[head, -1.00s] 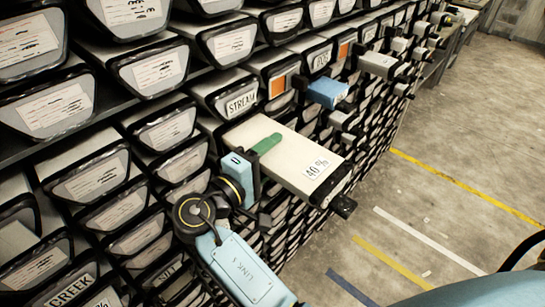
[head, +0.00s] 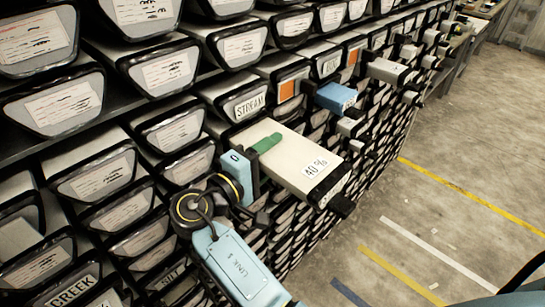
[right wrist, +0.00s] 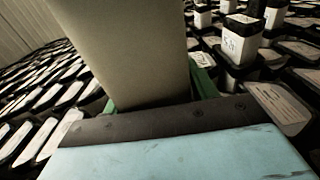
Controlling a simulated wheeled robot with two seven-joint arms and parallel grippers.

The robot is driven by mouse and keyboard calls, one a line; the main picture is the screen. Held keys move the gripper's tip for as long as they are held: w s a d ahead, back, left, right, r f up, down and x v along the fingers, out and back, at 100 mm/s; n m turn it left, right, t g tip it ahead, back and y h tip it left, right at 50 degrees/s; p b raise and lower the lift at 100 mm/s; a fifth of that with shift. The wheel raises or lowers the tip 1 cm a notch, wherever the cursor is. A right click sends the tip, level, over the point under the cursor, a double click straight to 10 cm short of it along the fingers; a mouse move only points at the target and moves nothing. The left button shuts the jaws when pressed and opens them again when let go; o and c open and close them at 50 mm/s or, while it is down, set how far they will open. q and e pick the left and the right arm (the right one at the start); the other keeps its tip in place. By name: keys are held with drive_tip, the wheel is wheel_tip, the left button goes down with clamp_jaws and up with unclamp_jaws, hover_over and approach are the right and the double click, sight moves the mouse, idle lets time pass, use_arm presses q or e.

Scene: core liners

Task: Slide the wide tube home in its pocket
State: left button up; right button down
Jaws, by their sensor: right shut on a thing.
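The wide tube (head: 285,160), a long pale box with a dark end and a "40 %" label, sticks out of the rack below the "STREAM" label. Its inner end is hidden inside the rack. My right gripper (head: 258,165) is shut on it from the left side, with a green finger across its top. The lower finger is hidden in the head view. In the right wrist view the tube (right wrist: 125,50) fills the upper middle, between green fingers, close to the palm. My left gripper is not in view.
The rack is packed with labelled tube ends, such as the STREAM one (head: 250,105). Farther right, a blue tube (head: 336,97) and a grey one (head: 388,71) also stick out. The concrete floor (head: 450,160) with painted lines is open at the right.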

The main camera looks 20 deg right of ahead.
sight(335, 204)
drive_tip(key=shift+w+a+r+b, duration=0.15)
drive_tip(key=shift+w+a+b, duration=0.15)
drive_tip(key=shift+w, duration=0.25)
drive_tip(key=shift+w+a+r+b, duration=0.1)
drive_tip(key=shift+w+a+b, duration=0.1)
drive_tip(key=shift+w+b, duration=0.3)
drive_tip(key=shift+c, duration=1.9)
unclamp_jaws()
drive_tip(key=shift+f, duration=0.25)
